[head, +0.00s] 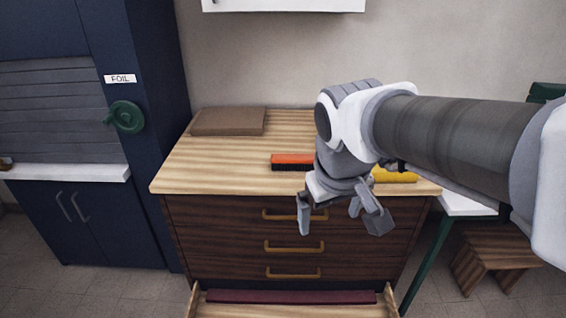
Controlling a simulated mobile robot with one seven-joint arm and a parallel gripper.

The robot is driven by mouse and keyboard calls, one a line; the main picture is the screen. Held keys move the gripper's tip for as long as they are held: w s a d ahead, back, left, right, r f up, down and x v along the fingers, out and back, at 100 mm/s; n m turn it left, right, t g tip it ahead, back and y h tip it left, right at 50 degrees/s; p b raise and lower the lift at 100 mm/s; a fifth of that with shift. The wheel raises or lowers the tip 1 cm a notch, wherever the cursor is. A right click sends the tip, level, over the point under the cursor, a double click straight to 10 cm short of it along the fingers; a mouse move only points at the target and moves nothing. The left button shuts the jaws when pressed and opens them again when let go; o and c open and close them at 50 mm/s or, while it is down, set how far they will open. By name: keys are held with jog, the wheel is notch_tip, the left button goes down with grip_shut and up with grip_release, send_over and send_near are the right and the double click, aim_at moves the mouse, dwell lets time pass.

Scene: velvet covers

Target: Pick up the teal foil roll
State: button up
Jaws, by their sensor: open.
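No teal foil roll can be made out in the head view. My gripper (341,222) is open and empty, pointing down in front of the wooden drawer cabinet (215,167), with its fingers over the upper drawer fronts. A navy cabinet (155,130) at the left has a "FOIL" label (120,78), a round green handwheel (125,117) and a grey slatted shutter (50,105) that is down; what lies behind the shutter is hidden.
An orange brush (292,159), a brown flat box (228,121) and a yellow item (395,175) partly behind my arm are on the cabinet top. The open bottom drawer (225,309) holds a long maroon item (290,297). A wooden stool (490,262) stands right.

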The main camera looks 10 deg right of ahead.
jog(key=w+d+f+n+g+h+b, duration=0.2)
jog(key=w+d+f+b, duration=0.35)
jog(key=f, duration=0.75)
jog(key=w+d+f+n+g+h+b, duration=0.25)
jog(key=w+f, duration=0.55)
jog(key=f, duration=0.5)
jog(key=w+d+f+n+g+h+b, duration=0.1)
jog(key=w+d+f+n+h+b, duration=0.15)
jog(key=w+f, duration=0.75)
jog(key=s+d+f+n+h+b, duration=0.1)
jog(key=s+d+f+n+b, duration=0.2)
jog(key=f, duration=1.5)
jog(key=s+d+f+n+h+b, duration=0.2)
jog(key=d+f+b, duration=0.4)
jog(key=f, duration=1.2)
jog(key=s+d+f+n+t+h+b, duration=0.1)
jog(key=s+d+f+n+h+b, duration=0.1)
jog(key=f, duration=1.6)
jog(key=shift+s+d+f+n+b, duration=0.1)
jog(key=shift+s+d+n+b, duration=0.8)
jog(key=shift+s+d+b, duration=0.65)
jog(key=shift+w+d+f, duration=0.1)
jog(key=shift+d+f, duration=0.05)
jog(key=shift+d, duration=0.2)
jog(key=c, duration=1.4)
